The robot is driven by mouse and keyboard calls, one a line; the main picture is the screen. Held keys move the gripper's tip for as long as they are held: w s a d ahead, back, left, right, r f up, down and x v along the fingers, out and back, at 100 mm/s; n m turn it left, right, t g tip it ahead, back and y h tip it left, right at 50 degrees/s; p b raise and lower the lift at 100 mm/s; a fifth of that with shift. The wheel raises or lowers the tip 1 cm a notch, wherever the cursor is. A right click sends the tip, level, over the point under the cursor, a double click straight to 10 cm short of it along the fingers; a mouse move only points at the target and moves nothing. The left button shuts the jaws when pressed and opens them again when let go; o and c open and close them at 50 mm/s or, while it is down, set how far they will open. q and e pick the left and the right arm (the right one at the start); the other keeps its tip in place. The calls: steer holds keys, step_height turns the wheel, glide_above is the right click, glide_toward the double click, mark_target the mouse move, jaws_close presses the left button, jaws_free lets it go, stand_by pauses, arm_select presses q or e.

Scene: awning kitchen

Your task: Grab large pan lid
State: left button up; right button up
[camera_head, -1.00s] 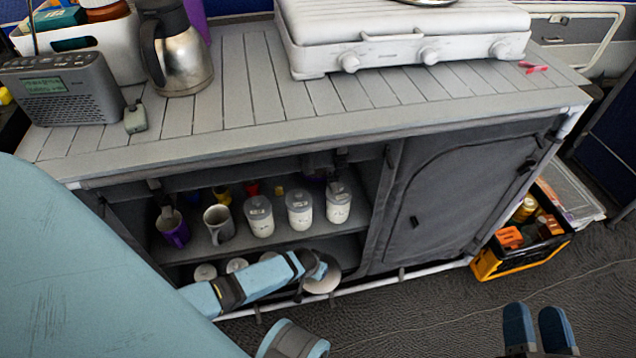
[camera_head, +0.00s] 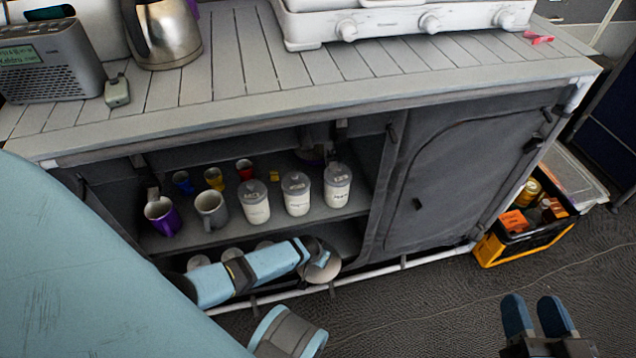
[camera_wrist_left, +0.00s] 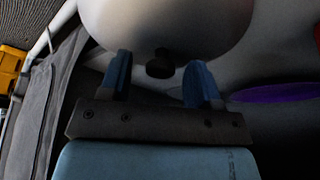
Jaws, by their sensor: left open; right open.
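The large pan lid (camera_head: 329,274) is a pale round disc at the front of the cabinet's lower shelf, partly hidden by my left gripper. In the left wrist view the lid (camera_wrist_left: 165,22) fills the top as a smooth grey-white curve, with a dark knob (camera_wrist_left: 160,64) pointing toward the gripper. My left gripper (camera_wrist_left: 158,80) is open, with the knob between and slightly beyond its fingertips; no contact is clear. In the head view my left gripper (camera_head: 318,262) reaches in beneath the upper shelf. My right gripper (camera_head: 535,312) is open and empty over the floor at lower right.
Mugs (camera_head: 211,208) and lidded jars (camera_head: 297,195) stand on the upper shelf (camera_head: 270,222), just above my left arm. A white rail (camera_head: 370,268) runs along the cabinet bottom. The closed fabric door (camera_head: 465,175) and a yellow-black crate (camera_head: 500,248) are to the right.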

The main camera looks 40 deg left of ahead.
arm_select(q)
steer(key=c, duration=1)
steer(key=shift+r, duration=0.15)
steer(key=shift+c, duration=0.2)
